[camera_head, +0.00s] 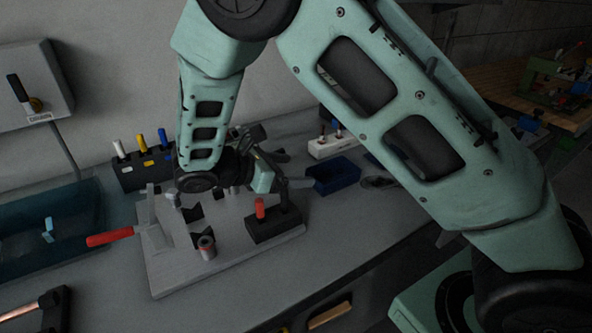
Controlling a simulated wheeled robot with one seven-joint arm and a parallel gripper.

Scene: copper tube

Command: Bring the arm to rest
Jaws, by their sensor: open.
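My arm reaches from the right edge across the top and down to the bench in the head view. My gripper (288,170), at the end of the wrist, is open over the back right of a light grey fixture plate (180,268). The wrist partly hides it, and I see nothing held in it. A copper-coloured tube (30,310) lies in a dark holder at the lower left, cut off by the frame edge.
The plate carries a red-handled clamp (110,238), a black block with a red knob (273,222) and a small cylinder (207,247). A blue bin (334,176) stands at right. A dark teal tray (50,230) is at left. Bare bench lies right of the plate.

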